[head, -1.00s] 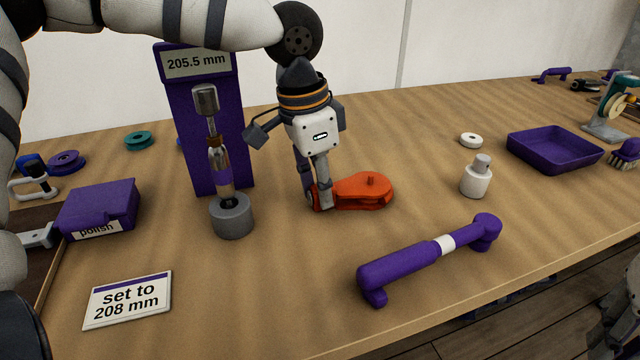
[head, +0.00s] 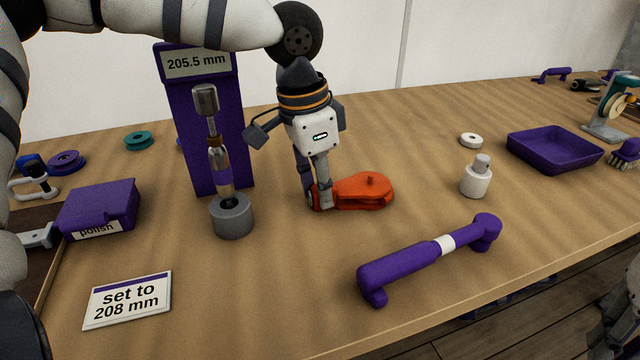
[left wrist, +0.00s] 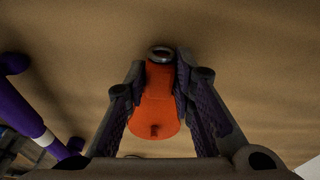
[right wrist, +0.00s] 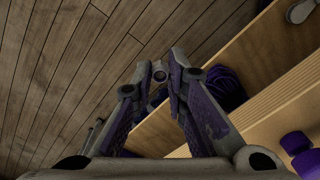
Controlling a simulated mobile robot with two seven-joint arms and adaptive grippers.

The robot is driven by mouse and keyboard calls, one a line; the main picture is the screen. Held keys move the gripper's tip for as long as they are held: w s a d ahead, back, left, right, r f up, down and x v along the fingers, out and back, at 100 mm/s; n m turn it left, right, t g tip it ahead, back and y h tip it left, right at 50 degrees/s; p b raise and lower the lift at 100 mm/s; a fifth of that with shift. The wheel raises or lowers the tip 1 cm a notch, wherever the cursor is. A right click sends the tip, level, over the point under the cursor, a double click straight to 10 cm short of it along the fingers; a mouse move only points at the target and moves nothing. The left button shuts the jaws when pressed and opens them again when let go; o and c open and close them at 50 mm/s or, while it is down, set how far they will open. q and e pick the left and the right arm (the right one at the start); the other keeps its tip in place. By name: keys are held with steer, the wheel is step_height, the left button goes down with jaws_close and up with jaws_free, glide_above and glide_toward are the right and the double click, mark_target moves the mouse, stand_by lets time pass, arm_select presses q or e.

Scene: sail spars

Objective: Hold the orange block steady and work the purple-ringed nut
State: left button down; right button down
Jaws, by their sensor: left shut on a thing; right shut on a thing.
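The orange block (head: 362,191), rounded with a small peg on top, lies on the table. My left gripper (head: 318,200) is shut on its narrow left end; the left wrist view shows the orange block (left wrist: 156,105) between the fingers, with a grey ring at its tip. Neither gripper is at the nut. My right gripper (right wrist: 160,78) is over the floor, fingertips almost together around something small and grey that is unclear.
A purple gauge stand (head: 208,120) reading 205.5 mm rises behind the spar. A "set to 208 mm" card (head: 127,300) lies at front left. A purple wrench-like tool (head: 415,265), a white weight (head: 476,180) and a purple tray (head: 556,165) lie right. Bare table surrounds the block.

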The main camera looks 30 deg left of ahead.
arm_select(q)
steer(key=c, duration=2)
jaws_free()
jaws_close()
steer(key=shift+f, duration=0.15)
steer(key=o, duration=0.7)
jaws_free()
step_height(320, 180, up, 12)
steer(key=s+a, duration=0.1)
steer(key=shift+s, duration=0.25)
